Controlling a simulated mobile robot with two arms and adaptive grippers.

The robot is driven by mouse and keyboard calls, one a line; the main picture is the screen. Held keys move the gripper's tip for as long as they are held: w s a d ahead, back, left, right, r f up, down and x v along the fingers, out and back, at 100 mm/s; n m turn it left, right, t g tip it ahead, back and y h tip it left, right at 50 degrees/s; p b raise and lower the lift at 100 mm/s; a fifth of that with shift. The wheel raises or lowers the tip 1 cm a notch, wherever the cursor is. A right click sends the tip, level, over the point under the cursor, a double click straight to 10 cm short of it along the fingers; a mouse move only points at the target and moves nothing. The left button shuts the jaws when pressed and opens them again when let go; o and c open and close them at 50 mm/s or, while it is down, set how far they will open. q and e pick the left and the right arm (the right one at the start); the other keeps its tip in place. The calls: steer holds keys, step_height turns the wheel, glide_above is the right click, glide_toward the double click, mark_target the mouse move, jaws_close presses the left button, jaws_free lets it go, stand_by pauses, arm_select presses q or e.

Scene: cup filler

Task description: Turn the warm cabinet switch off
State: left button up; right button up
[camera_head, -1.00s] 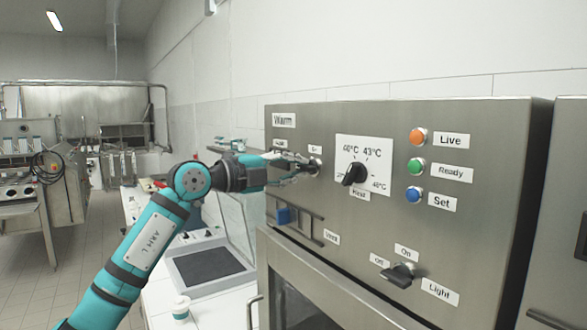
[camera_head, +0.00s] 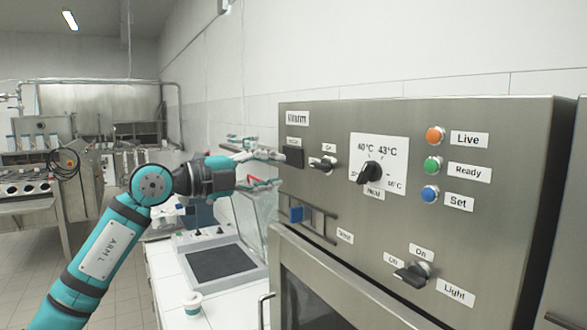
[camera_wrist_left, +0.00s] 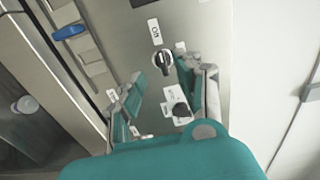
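The warm cabinet panel (camera_head: 460,240) is grey metal with a "Warm" label (camera_head: 297,118). Its small black switch knob (camera_head: 324,164) sits below and right of that label; its handle lies roughly level, with small tags around it. The knob also shows in the left wrist view (camera_wrist_left: 162,61), near a tag that seems to read "ON". My left gripper (camera_head: 272,169) is open and empty, left of the knob and off the panel. In the wrist view its fingers (camera_wrist_left: 165,95) stand apart with a gap between them. My right gripper is not in view.
The temperature dial (camera_head: 370,173) is right of the switch. Orange, green and blue buttons (camera_head: 433,165) are further right. A blue slider (camera_head: 297,214) on a rail is below. The light knob (camera_head: 413,274) is lower right. A white counter (camera_head: 215,303) stands below my left arm.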

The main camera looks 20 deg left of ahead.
arm_select(q)
steer(key=shift+v, duration=1.75)
steer(key=shift+f, duration=0.15)
